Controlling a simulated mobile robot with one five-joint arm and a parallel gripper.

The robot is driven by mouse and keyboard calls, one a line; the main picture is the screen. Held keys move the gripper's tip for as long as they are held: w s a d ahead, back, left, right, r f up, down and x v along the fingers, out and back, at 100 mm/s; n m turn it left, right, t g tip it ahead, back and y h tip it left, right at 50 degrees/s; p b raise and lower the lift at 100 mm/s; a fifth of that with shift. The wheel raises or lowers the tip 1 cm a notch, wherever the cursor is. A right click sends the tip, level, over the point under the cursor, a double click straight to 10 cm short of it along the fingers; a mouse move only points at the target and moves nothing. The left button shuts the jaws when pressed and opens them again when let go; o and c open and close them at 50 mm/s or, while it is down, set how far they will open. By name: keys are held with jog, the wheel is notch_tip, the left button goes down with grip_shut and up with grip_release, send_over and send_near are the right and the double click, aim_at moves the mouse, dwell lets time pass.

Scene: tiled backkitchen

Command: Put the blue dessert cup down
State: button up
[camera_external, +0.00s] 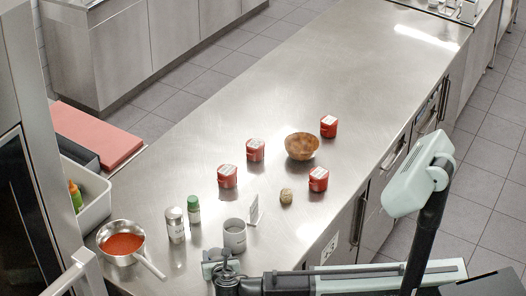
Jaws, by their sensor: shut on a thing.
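My gripper (222,266) is at the bottom of the view, at the near edge of the steel counter (200,132). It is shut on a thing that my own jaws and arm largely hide. I cannot make out the shape or colour of the blue dessert cup, and no blue cup stands in the open on the counter. A grey mug-like container (235,236) stands just beyond the gripper; I cannot tell whether they touch.
A saucepan (123,243) of red sauce, a shaker (175,225) and a green-capped jar (193,209) stand left. A small white card (254,210), a brownish lump (286,196), several red jars (255,150) and a brown bowl (302,146) are beyond. The far counter is clear.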

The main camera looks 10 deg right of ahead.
jog(key=o, duration=1.4)
jog(key=shift+f, duration=0.1)
jog(key=shift+r+p, duration=0.35)
jog(key=p+v, duration=0.4)
jog(key=v, duration=0.6)
jog(key=shift+s+r, duration=0.2)
jog(key=shift+s, duration=0.7)
